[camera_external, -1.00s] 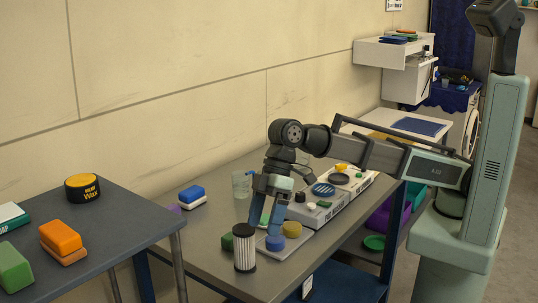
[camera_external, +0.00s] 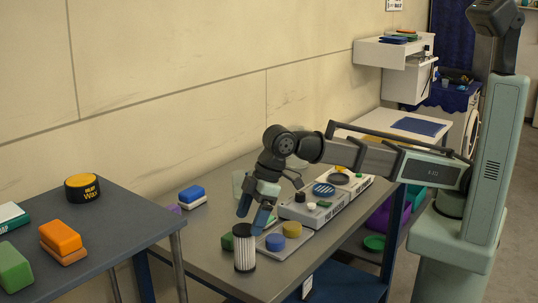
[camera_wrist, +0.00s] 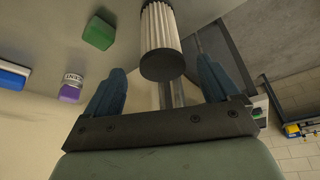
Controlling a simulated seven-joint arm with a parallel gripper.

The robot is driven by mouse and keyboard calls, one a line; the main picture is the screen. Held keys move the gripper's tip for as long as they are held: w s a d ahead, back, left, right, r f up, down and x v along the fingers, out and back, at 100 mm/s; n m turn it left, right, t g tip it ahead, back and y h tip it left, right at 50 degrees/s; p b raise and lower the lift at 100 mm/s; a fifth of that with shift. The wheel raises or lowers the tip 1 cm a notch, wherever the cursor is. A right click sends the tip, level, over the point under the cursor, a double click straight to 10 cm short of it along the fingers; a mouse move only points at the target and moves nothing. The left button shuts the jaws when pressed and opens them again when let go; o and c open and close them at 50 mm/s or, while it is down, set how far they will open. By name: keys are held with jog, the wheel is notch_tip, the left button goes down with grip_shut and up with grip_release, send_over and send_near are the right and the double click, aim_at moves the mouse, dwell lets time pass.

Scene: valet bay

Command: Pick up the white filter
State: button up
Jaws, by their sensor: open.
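The white filter (camera_external: 244,252) is a pleated white cylinder with dark end caps. It stands upright near the front edge of the grey table (camera_external: 205,252). My gripper (camera_external: 254,214) is open, with blue fingers, just above and behind the filter in the external view. In the wrist view the filter (camera_wrist: 158,30) is at the top middle, its dark cap facing the camera. It lies ahead of and between the lines of my two fingers (camera_wrist: 160,88), and they do not appear to touch it.
A blue-and-white block (camera_external: 192,197) lies farther back. The table's front left is clear.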

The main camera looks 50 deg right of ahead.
aim_at(245, 228)
jog(key=shift+a+x, duration=0.1)
jog(key=shift+x, duration=1.35)
jog(key=shift+a+x, duration=0.15)
jog(key=shift+x, duration=1.35)
jog(key=shift+r, duration=0.15)
jog(key=shift+c, duration=0.3)
jog(key=c, duration=1.1)
